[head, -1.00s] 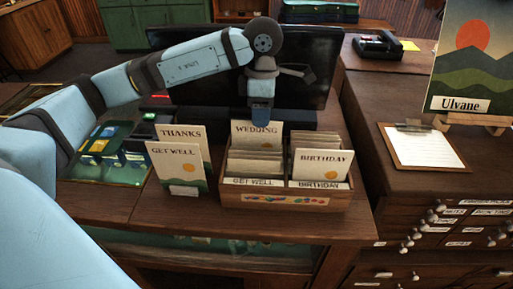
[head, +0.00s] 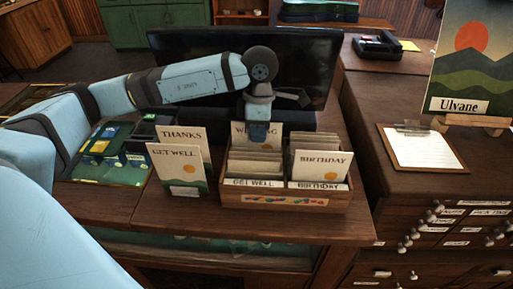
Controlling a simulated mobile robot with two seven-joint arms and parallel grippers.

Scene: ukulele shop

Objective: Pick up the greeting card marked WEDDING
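The WEDDING greeting card (head: 273,138) stands upright at the back left of a wooden card box (head: 285,202) in the head view. Its top rises above the other cards. My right gripper is not in view.
A BIRTHDAY card (head: 322,166) stands in the box's right side. THANKS (head: 182,135) and GET WELL (head: 177,167) cards stand left of the box. A dark monitor (head: 300,60) is behind. A clipboard (head: 420,147) lies right on a dark cabinet.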

